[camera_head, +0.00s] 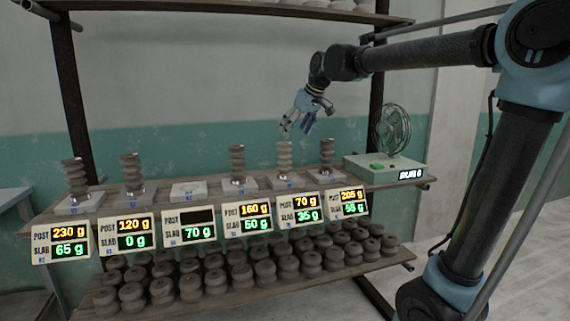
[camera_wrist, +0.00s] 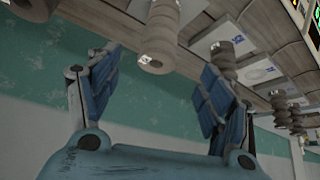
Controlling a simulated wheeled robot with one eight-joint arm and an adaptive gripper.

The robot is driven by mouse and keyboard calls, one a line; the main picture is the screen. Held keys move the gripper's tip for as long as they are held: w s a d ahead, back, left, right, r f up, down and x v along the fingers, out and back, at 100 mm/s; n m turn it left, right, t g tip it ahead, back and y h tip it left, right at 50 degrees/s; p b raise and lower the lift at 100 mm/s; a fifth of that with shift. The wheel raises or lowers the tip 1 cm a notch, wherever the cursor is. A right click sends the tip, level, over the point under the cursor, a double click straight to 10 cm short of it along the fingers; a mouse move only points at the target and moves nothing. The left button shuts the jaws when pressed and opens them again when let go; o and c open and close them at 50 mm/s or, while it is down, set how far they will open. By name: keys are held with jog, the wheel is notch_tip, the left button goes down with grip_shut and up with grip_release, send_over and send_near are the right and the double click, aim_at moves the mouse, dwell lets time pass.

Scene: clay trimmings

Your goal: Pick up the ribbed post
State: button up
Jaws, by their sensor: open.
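Several stacked, ribbed clay posts stand upright on pale slabs along the shelf; I cannot tell from looks alone which one the task names. A paler ribbed post (camera_head: 285,156) stands fifth from the left, and darker ones include the first (camera_head: 75,176), second (camera_head: 132,172), fourth (camera_head: 237,164) and sixth (camera_head: 327,153). My gripper (camera_head: 296,128) is open and empty just above the paler post. In the wrist view, a pale ribbed post (camera_wrist: 161,28) shows between and beyond the spread blue fingers (camera_wrist: 160,65), apart from both.
The third slab (camera_head: 188,190) is bare. Signs with post and slab weights, such as the left one (camera_head: 61,244), hang along the shelf's front edge. A fan (camera_head: 393,128) on a pale box (camera_head: 385,170) stands at the right end. Rounded clay pieces (camera_head: 235,258) fill the lower shelf.

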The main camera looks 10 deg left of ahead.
aim_at(284, 151)
jog(key=x, duration=1.2)
jog(key=shift+w, duration=0.15)
jog(key=c, duration=1.6)
jog(key=shift+r, duration=0.1)
jog(key=shift+c, duration=0.2)
